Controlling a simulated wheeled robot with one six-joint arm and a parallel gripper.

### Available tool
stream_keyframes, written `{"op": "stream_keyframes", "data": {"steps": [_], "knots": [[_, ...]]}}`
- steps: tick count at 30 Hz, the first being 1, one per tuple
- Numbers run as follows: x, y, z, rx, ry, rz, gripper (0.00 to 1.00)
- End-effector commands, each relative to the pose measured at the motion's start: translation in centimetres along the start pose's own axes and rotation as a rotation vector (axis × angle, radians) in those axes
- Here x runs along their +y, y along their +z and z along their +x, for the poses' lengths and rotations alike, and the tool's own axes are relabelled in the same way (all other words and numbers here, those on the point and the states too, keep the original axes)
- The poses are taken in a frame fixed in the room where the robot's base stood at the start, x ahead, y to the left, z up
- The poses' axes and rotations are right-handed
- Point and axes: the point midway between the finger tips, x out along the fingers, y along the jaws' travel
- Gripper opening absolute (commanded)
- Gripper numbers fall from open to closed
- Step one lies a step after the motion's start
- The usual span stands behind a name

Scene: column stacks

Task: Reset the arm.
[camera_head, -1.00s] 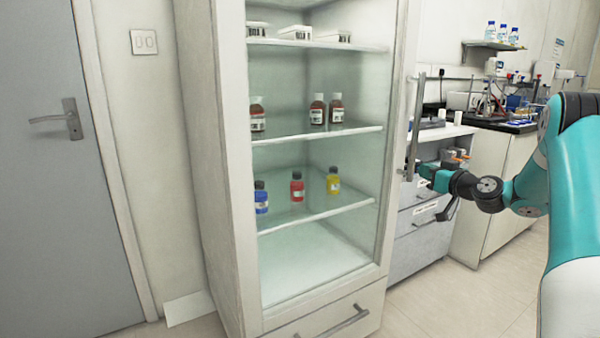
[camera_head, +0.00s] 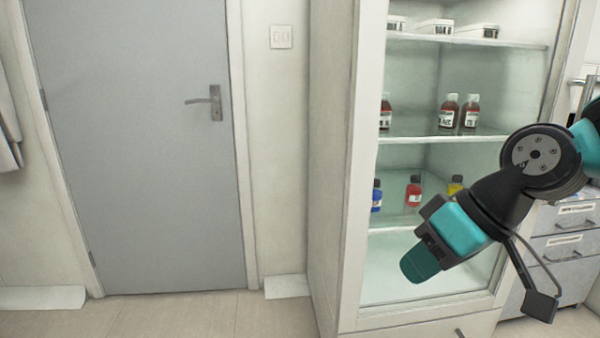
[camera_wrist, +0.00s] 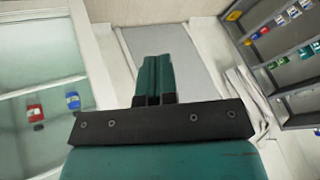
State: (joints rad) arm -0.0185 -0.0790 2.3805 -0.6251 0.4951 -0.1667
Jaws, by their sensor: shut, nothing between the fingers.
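My gripper (camera_head: 420,263) hangs at the right of the head view, in front of the glass-fronted cabinet (camera_head: 345,200). It points down and to the left. In the wrist view my gripper (camera_wrist: 156,70) shows its two teal fingers side by side, shut with nothing between them. My arm is bent, with its dark wrist joint above the gripper. Part of the lower shelf and cabinet floor is hidden behind it.
The cabinet holds dark brown bottles (camera_head: 448,112), a red bottle (camera_head: 413,190), a blue bottle (camera_head: 376,196) and a yellow bottle (camera_head: 455,185). A grey door (camera_head: 130,150) stands left. Floor (camera_head: 200,318) before it is clear. Shelves with small coloured items (camera_wrist: 290,50) show right in the wrist view.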

Motion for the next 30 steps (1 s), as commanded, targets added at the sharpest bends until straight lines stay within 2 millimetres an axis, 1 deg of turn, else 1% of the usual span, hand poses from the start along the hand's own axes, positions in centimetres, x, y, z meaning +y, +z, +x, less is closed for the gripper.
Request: {"op": "stream_keyframes", "data": {"steps": [1, 3, 5, 6, 8, 9, 14, 17, 24, 27, 30], "knots": [[-2.1, 1.9, 0.0, -0.056, -0.001, -0.010, 0.00], [-4.1, 4.5, -0.2, -0.133, 0.005, -0.008, 0.00], [-5.5, 6.8, -0.4, -0.197, 0.014, -0.006, 0.00], [-6.3, 8.3, -0.6, -0.237, 0.023, -0.005, 0.00], [-7.3, 10.7, -1.0, -0.296, 0.038, -0.002, 0.00], [-7.6, 9.1, -2.7, -0.285, 0.038, 0.008, 0.00], [-8.8, 7.2, -5.8, -0.284, 0.036, 0.009, 0.00], [-9.6, 5.9, -8.1, -0.283, 0.036, 0.009, 0.00], [-12.2, 2.2, -14.8, -0.281, 0.035, 0.008, 0.00], [-12.9, 1.1, -16.8, -0.281, 0.035, 0.008, 0.00], [-13.3, 0.5, -17.8, -0.281, 0.035, 0.008, 0.00]]}}
